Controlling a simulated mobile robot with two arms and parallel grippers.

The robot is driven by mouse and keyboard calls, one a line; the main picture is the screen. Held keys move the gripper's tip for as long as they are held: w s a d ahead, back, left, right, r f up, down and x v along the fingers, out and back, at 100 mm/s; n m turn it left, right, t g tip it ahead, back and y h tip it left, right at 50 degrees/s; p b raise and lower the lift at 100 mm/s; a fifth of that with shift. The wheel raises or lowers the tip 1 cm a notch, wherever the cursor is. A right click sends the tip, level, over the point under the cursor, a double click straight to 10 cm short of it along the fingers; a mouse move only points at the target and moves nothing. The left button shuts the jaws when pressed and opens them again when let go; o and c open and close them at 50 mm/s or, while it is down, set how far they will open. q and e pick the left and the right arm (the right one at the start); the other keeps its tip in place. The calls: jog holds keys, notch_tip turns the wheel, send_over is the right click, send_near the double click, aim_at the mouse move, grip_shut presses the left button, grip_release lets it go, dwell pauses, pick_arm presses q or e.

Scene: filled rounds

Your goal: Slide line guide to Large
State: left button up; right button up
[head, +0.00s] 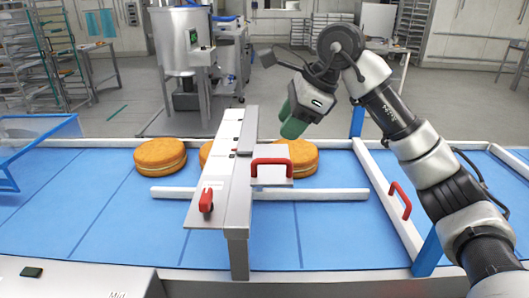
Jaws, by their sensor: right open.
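A silver beam (222,180) spans the blue conveyor, with small dark marks along its top. A metal block with a red handle (271,162) sits at the beam's right side, and a white guide rail (310,194) runs lengthwise over the belt below it. A smaller red lever (206,200) is on the beam's near end. I cannot read which mark the guide stands at. My right gripper (293,121), with green fingers, is open and empty, above and behind the red handle, apart from it. My left gripper is out of view.
Several orange filled rounds (160,156) lie on the blue belt (85,205), one partly hidden behind the beam. A white crossbar with a red handle (400,201) stands at right, near my right arm. A blue clear guard (35,140) is at left. A "Mid" label shows on the front edge.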

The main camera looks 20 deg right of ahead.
aim_at(275, 159)
jog(key=shift+h, duration=0.4)
jog(key=x, duration=0.3)
jog(key=p+x, duration=0.1)
jog(key=x, duration=0.2)
jog(key=d+x, duration=0.1)
jog(key=x, duration=0.2)
jog(key=shift+w+a+f+p, duration=0.1)
jog(key=shift+w+f+p, duration=0.2)
jog(key=shift+f, duration=0.15)
jog(key=shift+c, duration=0.2)
grip_shut()
